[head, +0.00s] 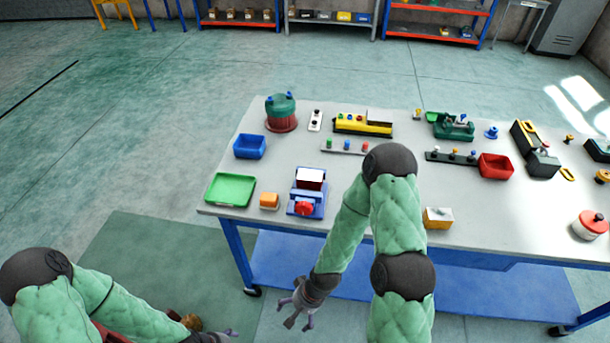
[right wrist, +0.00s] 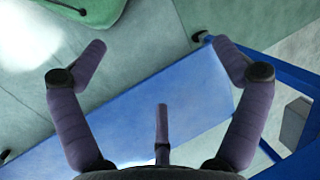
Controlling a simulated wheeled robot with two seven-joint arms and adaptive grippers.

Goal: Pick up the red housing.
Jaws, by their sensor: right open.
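A dark red boxy part with a white top (head: 311,178) sits on a blue base (head: 318,197) near the table's front left; a red round part is at its front. I take this as the red housing, but cannot be certain. My right gripper (head: 297,312) is open and empty, low in front of the table and below its top. In the right wrist view its spread purple fingers (right wrist: 160,52) have nothing between them. My left gripper (head: 232,333) is at the bottom edge of the head view, only partly visible, away from the table.
A green tray (head: 230,190), an orange block (head: 269,201) and a blue bin (head: 250,147) stand near the red part. A red bin (head: 496,166) is farther right. My right arm crosses in front of the table middle.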

